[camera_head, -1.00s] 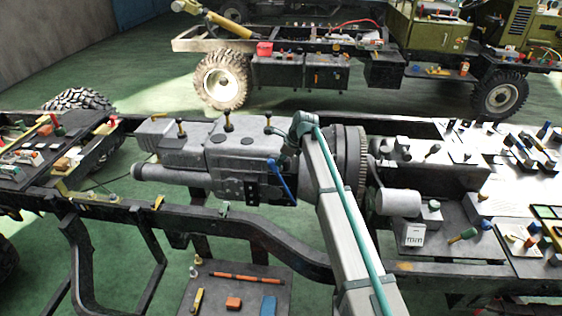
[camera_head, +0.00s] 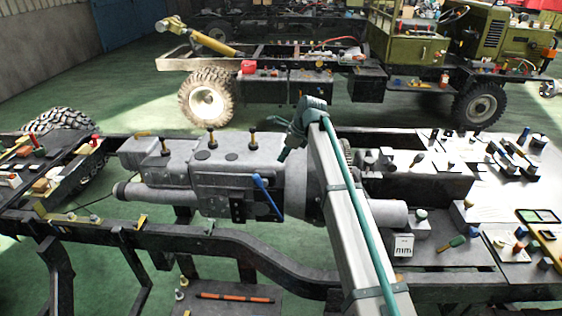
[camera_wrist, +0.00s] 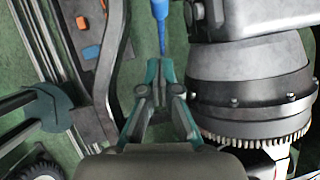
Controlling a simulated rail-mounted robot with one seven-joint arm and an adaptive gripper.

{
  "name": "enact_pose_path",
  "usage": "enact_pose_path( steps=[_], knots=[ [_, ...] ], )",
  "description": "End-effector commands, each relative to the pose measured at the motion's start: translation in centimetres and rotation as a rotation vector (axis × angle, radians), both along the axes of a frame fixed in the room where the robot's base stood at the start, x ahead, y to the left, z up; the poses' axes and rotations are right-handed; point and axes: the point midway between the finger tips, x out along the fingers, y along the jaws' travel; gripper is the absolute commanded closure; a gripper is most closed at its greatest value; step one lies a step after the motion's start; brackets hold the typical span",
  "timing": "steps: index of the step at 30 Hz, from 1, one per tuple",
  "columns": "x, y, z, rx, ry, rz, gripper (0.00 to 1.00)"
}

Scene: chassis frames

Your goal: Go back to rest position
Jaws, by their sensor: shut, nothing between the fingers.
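My gripper (camera_head: 284,154) is over the grey gearbox (camera_head: 235,170) on the near chassis frame in the head view. Its teal fingers (camera_wrist: 160,66) are shut and empty in the wrist view. A blue-handled tool (camera_head: 266,196) stands tilted against the gearbox side. It also shows in the wrist view (camera_wrist: 161,12), with its shaft pointing toward the fingertips but apparently not held.
The round toothed housing (camera_wrist: 250,95) is close to the right of the fingers in the wrist view. A black chassis rail (camera_head: 190,238) runs in front of the gearbox. A lower shelf (camera_head: 235,302) holds small parts. Green floor lies behind, before another truck (camera_head: 290,70).

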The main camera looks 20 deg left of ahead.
Motion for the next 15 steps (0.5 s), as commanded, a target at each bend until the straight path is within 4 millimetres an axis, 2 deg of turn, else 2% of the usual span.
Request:
enact_pose_path(
  steps=[11,15],
  knots=[
    [0.0,0.0,-0.1,-0.001,0.000,0.000,1.00],
    [-0.1,-2.1,-1.8,-0.013,-0.020,0.026,1.00]
  ],
)
